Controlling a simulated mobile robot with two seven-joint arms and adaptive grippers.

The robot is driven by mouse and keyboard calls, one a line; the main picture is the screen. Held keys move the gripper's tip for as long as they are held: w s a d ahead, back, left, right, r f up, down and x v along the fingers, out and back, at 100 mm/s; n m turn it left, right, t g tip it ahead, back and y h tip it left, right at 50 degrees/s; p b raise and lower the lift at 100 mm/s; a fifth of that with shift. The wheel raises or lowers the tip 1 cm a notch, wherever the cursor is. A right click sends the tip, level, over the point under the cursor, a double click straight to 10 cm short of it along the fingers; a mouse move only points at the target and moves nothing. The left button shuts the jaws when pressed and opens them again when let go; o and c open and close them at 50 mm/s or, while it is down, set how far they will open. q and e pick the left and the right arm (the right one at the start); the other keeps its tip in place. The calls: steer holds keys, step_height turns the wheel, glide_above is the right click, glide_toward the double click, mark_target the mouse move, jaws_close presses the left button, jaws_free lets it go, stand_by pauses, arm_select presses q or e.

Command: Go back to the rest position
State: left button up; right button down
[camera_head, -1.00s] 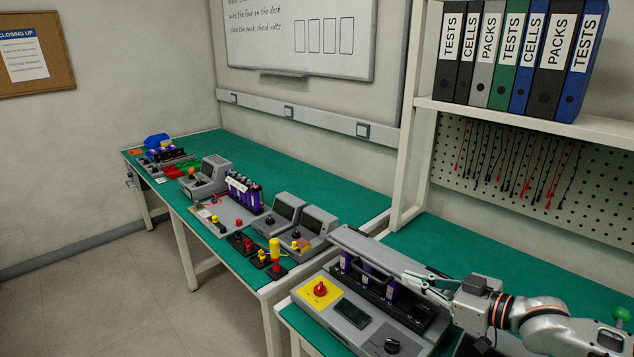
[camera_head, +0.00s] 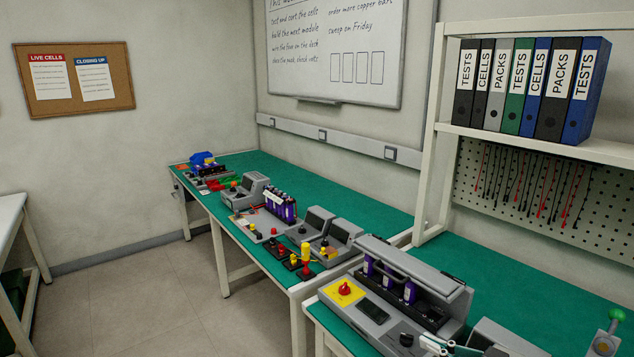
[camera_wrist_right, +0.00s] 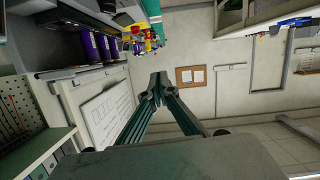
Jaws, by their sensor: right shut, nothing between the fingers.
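My right gripper (camera_head: 447,346) is at the bottom edge of the head view, beside the front right corner of the grey tester (camera_head: 372,310), and is only partly visible. In the right wrist view its two fingers (camera_wrist_right: 158,92) meet at the tips, with nothing between them. The tester has a raised lid (camera_head: 412,262) and purple cells (camera_head: 389,283) standing inside; they also show in the wrist view (camera_wrist_right: 90,45). My left gripper is not in view.
The green-topped bench (camera_head: 340,200) holds a grey module tray with purple cells (camera_head: 281,206), grey devices and red and yellow knobs. A shelf with binders (camera_head: 533,88) stands at the right. The floor (camera_head: 160,290) on the left is clear.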

steer(key=s+a+f+m+h, duration=0.1)
steer(key=s+f+m+h, duration=0.1)
steer(key=s+f, duration=0.9)
steer(key=s+a+f+m+g+h, duration=0.1)
steer(key=s+f+h, duration=0.3)
steer(key=s+f, duration=0.6)
step_height(320, 180, down, 5)
steer(key=shift+s+a+f+m+h, duration=0.1)
steer(key=shift+s+a+m+h, duration=0.3)
steer(key=shift+a+m, duration=0.1)
